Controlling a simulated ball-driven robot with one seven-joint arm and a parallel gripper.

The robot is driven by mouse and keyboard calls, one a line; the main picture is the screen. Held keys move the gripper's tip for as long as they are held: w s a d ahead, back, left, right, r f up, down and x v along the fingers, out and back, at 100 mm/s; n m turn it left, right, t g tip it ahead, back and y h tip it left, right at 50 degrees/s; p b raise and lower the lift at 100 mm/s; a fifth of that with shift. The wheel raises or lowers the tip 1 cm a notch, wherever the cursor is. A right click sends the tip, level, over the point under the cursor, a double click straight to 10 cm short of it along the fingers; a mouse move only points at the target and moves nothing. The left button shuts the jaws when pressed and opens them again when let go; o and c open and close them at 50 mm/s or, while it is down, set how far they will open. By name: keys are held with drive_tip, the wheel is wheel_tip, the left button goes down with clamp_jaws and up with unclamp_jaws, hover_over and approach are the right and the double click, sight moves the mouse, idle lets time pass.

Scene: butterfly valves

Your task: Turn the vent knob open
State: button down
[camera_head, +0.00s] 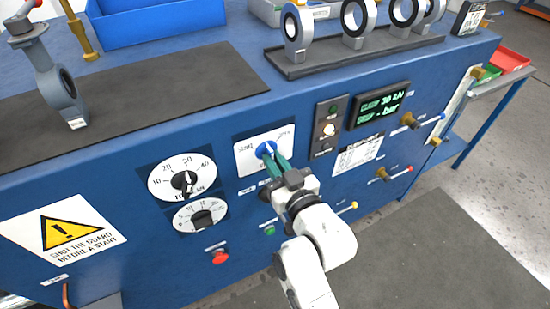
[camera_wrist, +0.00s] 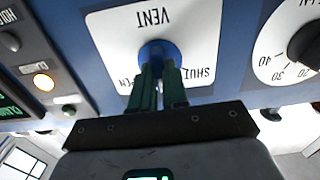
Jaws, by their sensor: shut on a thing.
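The vent knob is a blue knob (camera_head: 266,149) on a white plate (camera_head: 248,161) in the blue front panel. In the wrist view the knob (camera_wrist: 158,50) sits in the middle of its plate (camera_wrist: 105,36), which reads VENT and SHUT upside down, with a partly hidden word ending in "N" at the left. My gripper (camera_head: 272,160) has green fingers and is shut on the knob; its fingers (camera_wrist: 158,72) cover the knob's lower part in the wrist view. The knob's pointer direction is hard to tell behind the fingers.
Two black dials, an upper one (camera_head: 184,182) and a lower one (camera_head: 202,218), are left of the vent plate. A red button (camera_head: 219,257) is below them. A lit switch panel (camera_head: 328,128) and green display (camera_head: 380,104) are at the right. Several yellow-based levers are further right.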

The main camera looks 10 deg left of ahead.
drive_tip(key=shift+d+f+m+p, duration=0.1)
drive_tip(key=shift+m+p, duration=3.25)
drive_tip(key=shift+m, duration=2.75)
drive_tip(key=c, duration=1.1)
unclamp_jaws()
drive_tip(key=shift+c, duration=0.2)
drive_tip(key=b+v, duration=0.3)
drive_tip(key=v, duration=0.7)
drive_tip(key=shift+s+d, duration=0.25)
drive_tip(key=shift+s, duration=0.05)
